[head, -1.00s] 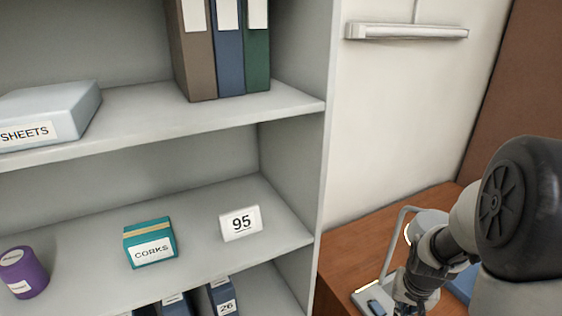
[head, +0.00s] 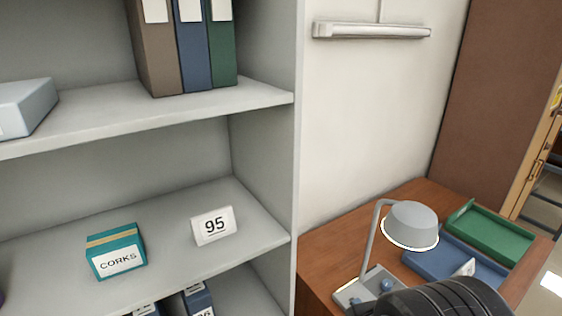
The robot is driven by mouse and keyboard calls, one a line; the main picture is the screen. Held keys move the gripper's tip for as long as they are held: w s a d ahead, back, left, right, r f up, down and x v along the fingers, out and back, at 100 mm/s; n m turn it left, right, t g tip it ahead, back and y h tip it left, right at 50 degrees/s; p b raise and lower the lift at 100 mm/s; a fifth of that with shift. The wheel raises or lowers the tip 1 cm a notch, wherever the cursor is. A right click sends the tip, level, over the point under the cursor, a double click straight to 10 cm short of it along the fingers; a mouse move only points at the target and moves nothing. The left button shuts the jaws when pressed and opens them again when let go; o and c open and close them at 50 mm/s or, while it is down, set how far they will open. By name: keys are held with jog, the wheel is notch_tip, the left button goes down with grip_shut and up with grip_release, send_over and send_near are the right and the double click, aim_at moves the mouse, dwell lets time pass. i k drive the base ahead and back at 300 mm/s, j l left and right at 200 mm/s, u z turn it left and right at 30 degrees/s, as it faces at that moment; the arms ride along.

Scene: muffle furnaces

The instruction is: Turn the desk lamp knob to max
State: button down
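The desk lamp (head: 410,224) stands on the wooden desk (head: 335,243) at the lower right, with a grey shade on a bent stem and a light rim under the shade. Its flat base (head: 349,292) carries a small blue knob (head: 386,285); another small blue part (head: 355,301) shows at the base's front edge. Which way the knob is set cannot be read. A dark rounded part of my arm covers the base's right side. My gripper is not visible.
A blue tray (head: 425,262) with a white card and a green tray (head: 490,236) lie right of the lamp. A grey shelf unit (head: 296,150) stands left of the desk, holding binders (head: 195,60), a teal corks box (head: 116,262) and a "95" card (head: 213,226). A wall light (head: 370,31) hangs above.

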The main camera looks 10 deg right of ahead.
aim_at(386, 286)
jog(key=z, duration=1.05)
